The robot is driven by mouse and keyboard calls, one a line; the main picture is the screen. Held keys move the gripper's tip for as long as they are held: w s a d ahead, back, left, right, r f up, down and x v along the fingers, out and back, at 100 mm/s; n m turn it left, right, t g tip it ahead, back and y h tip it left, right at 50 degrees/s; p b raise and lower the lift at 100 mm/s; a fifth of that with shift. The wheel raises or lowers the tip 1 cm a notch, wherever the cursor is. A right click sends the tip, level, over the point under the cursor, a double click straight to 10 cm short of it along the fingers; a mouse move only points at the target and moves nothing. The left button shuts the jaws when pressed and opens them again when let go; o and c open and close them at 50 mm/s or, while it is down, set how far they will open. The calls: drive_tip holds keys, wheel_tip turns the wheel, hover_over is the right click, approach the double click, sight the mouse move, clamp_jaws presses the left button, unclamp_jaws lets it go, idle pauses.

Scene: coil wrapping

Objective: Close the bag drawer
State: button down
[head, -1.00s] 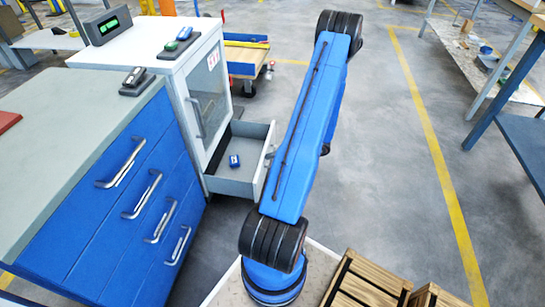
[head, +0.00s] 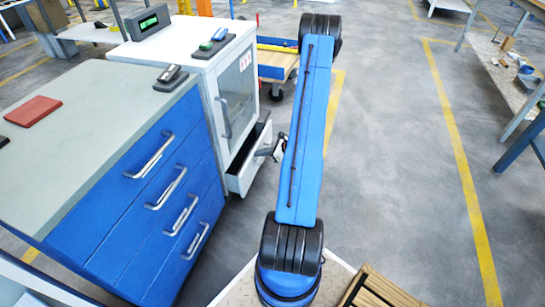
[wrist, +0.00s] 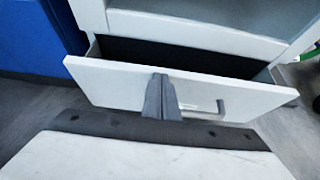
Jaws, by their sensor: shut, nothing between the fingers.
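The bag drawer (head: 243,176) is at the bottom of the white cabinet (head: 205,62) and stands partly open. In the wrist view its white front panel (wrist: 112,86) spans the middle, with a dark gap behind it. A grey bar handle (wrist: 206,112) is on the front. My gripper (wrist: 160,96) is shut, with its fingertips over the front panel just left of the handle. They look to be at or very near the panel; contact cannot be told for sure.
A blue drawer unit (head: 105,214) with a grey top stands left of the cabinet. A scale display (head: 142,24) and small devices sit on top. A cart (head: 279,58) is behind. The floor on the right is clear up to a workbench (head: 500,70).

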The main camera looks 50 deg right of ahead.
sight(253, 151)
drive_tip(key=shift+w+a, duration=0.25)
drive_tip(key=shift+w, duration=0.35)
drive_tip(key=shift+w+a, duration=0.25)
drive_tip(key=shift+w, duration=0.35)
drive_tip(key=shift+w+a, duration=0.25)
drive_tip(key=shift+w, duration=0.35)
